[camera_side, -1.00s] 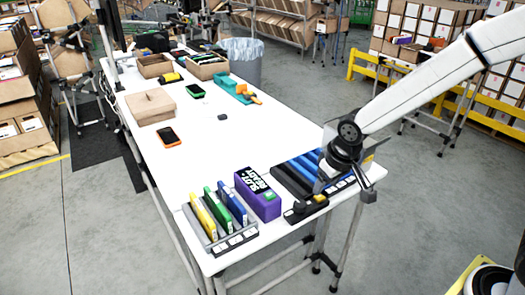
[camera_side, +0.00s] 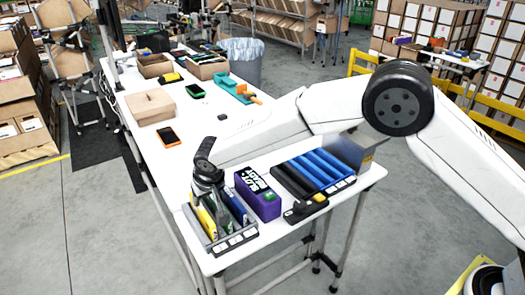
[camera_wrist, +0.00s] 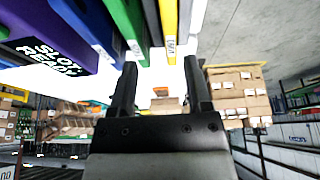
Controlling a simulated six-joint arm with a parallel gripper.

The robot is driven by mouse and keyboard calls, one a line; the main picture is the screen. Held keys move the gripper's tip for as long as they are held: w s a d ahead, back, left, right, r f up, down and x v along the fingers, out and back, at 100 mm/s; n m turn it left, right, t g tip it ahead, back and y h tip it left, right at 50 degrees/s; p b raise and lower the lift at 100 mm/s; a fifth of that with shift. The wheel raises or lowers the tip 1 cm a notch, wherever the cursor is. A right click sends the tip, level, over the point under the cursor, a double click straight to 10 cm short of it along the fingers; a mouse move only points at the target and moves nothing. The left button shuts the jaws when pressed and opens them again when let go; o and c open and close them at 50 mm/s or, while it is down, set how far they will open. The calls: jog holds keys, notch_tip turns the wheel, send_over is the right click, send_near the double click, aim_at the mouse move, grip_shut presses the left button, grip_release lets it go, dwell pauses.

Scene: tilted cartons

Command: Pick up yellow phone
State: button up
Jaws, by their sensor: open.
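The yellow phone (camera_side: 206,222) stands on edge in a grey slotted rack (camera_side: 212,251) at the table's near left corner, partly hidden by my gripper in the side view. It also shows in the wrist view (camera_wrist: 168,28), just beyond my fingertips and roughly between their lines. My gripper (camera_side: 208,188) is at the rack, over the yellow phone's end. In the wrist view my gripper (camera_wrist: 160,72) has its two fingers apart with nothing held between them. I cannot tell whether a finger touches the phone.
A green phone (camera_wrist: 128,25) and a blue phone (camera_side: 236,206) stand beside the yellow one. A purple box (camera_side: 258,203) is right of the rack. A black-and-blue slotted rack (camera_side: 312,172) lies farther right. An orange-edged phone (camera_side: 168,136) lies behind on the white table.

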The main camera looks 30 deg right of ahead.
aim_at(201, 207)
jog(key=shift+w+a+f, duration=0.2)
jog(key=shift+a+f, duration=0.05)
jog(key=shift+a, duration=0.45)
jog(key=shift+x, duration=1.25)
jog(key=shift+x, duration=2.6)
jog(key=shift+w+d, duration=0.1)
jog(key=shift+c, duration=0.2)
grip_shut()
